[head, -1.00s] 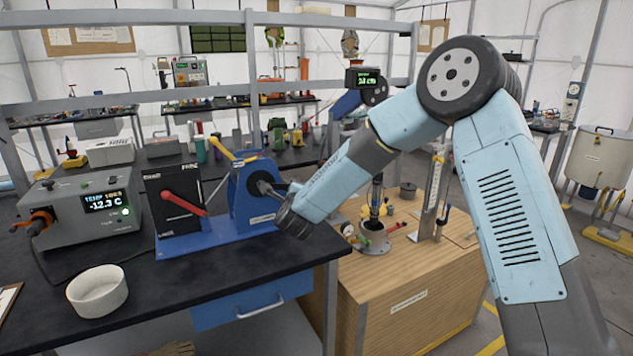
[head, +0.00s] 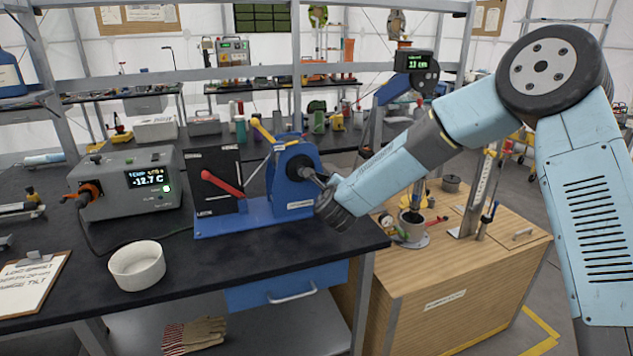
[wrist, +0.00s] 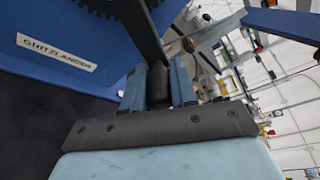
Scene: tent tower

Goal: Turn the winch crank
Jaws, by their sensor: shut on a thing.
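The blue winch (head: 293,176) stands on a blue base plate on the black bench, in the middle of the head view. Its crank is mostly hidden there by my arm. In the wrist view, the dark crank arm (wrist: 138,28) runs down to a dark crank handle (wrist: 158,85). The winch's blue side plate with a name label (wrist: 58,52) is close by on the left of the wrist view.
A black panel with a red lever (head: 222,182) stands left of the winch on the same base. A grey temperature box (head: 125,184), a white bowl (head: 137,265) and a clipboard (head: 32,283) are further left. A wooden cabinet (head: 450,290) stands to the right.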

